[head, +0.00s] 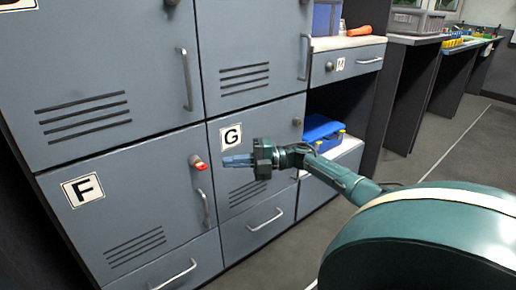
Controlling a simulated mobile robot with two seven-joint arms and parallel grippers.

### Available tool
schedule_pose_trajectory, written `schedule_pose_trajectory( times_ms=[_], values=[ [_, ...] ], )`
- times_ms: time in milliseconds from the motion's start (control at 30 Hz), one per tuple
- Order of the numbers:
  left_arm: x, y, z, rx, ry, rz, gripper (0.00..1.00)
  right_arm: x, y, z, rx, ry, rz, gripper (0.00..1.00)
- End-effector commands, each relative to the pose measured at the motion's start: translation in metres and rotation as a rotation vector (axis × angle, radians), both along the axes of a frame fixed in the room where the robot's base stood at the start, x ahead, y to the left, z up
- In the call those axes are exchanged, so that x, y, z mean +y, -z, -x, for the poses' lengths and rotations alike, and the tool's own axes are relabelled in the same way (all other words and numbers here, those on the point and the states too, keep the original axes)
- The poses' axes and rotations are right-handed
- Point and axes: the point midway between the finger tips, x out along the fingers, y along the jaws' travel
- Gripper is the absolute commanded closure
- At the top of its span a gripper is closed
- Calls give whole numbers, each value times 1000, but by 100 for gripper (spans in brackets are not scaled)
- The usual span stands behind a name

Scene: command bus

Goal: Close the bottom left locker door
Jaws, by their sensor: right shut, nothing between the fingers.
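The grey locker door marked F (125,205) is at the lower left of the head view. It looks flush with the locker front; I cannot tell whether a small gap remains. It has a round lock (196,160) with a red piece at its upper right, a vertical handle (204,207) and vent slots. My right gripper (238,161) is shut and empty. It points left, in front of the door marked G (262,135), with its tips just right of the red piece. I cannot tell whether they touch anything. My left gripper is out of view.
Upper locker doors (90,65) look closed. Drawers with handles (265,219) lie below. To the right are a drawer marked M (345,64), an open shelf with a blue box (322,130), and workbenches. The floor (430,150) at right is clear.

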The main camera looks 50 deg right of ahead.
Motion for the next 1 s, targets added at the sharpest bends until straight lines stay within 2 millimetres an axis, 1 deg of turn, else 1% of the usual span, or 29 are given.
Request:
schedule_pose_trajectory(
  times_ms=[33,300,400,500,567,633,800,1000],
  values=[
    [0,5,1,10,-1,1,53,-13,-2,-5,-6,11,0,100],
    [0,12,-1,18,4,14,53,-53,0,-13,-6,11,0,100],
    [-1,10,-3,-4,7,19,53,-65,0,-16,-6,10,0,100],
    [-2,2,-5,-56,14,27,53,-75,1,-17,-6,8,-1,100],
    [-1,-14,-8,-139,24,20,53,-80,1,-19,-8,9,1,100],
    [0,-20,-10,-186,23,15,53,-85,1,-20,-6,9,1,100],
    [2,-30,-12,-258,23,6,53,-92,0,-20,-5,7,0,100],
    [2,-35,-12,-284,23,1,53,-95,-1,-20,-3,5,0,100]
  ],
)
